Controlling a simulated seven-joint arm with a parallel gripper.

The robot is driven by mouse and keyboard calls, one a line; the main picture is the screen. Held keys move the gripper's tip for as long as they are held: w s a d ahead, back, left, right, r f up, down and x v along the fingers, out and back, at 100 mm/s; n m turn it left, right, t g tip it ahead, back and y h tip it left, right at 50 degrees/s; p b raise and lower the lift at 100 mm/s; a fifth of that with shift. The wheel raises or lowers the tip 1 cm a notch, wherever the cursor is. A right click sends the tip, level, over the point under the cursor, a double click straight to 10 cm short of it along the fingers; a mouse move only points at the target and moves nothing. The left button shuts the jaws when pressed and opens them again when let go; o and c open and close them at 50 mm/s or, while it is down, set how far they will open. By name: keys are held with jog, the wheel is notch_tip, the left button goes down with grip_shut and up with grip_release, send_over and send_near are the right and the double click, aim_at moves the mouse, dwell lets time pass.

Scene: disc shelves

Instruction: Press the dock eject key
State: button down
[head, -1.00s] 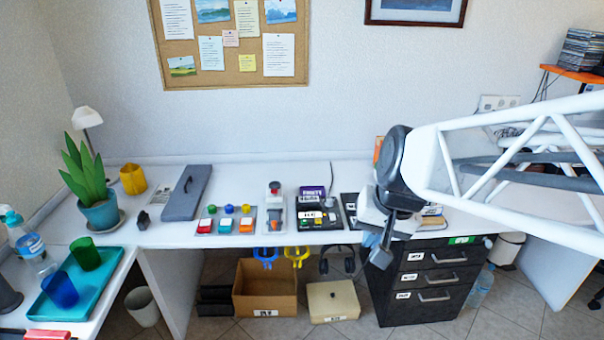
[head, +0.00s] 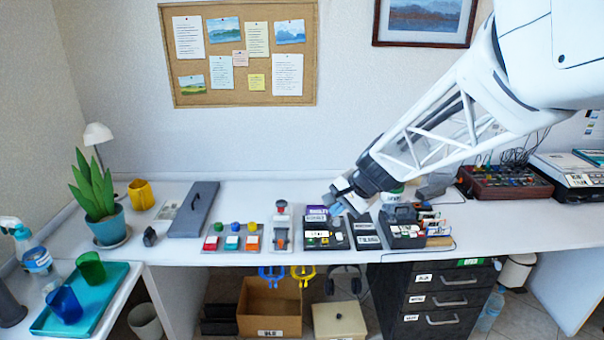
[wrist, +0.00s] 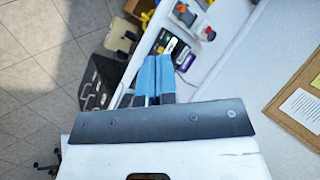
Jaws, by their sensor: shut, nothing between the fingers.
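My gripper (head: 338,208) is shut and empty, its blue fingers together, above the desk near the back right corner of a black device (head: 324,241). This device has a purple block at its back, labels and small coloured keys on top. In the wrist view the blue fingers (wrist: 154,78) lie side by side, with the black device (wrist: 172,46) just beyond them. Which key is the dock eject key is too small to tell. A gap between fingers and device cannot be judged.
A flat black labelled panel (head: 367,236) and a black unit with upright cases (head: 402,234) stand to the right. A grey lever box (head: 281,232) and coloured button blocks (head: 232,243) stand to the left. Headphones and hooks hang below the front edge.

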jog(key=w+f+m+t+y, duration=0.1)
jog(key=w+f+m, duration=0.55)
jog(key=w, duration=0.75)
jog(key=m+t, duration=0.2)
jog(key=m, duration=0.2)
send_over(325, 240)
notch_tip(325, 240, down, 14)
jog(key=shift+f, duration=0.2)
jog(key=shift+a+f, duration=0.1)
jog(key=shift+f, duration=4.25)
jog(key=shift+s+f, duration=0.1)
jog(key=shift+f, duration=0.8)
jog(key=shift+r, duration=0.85)
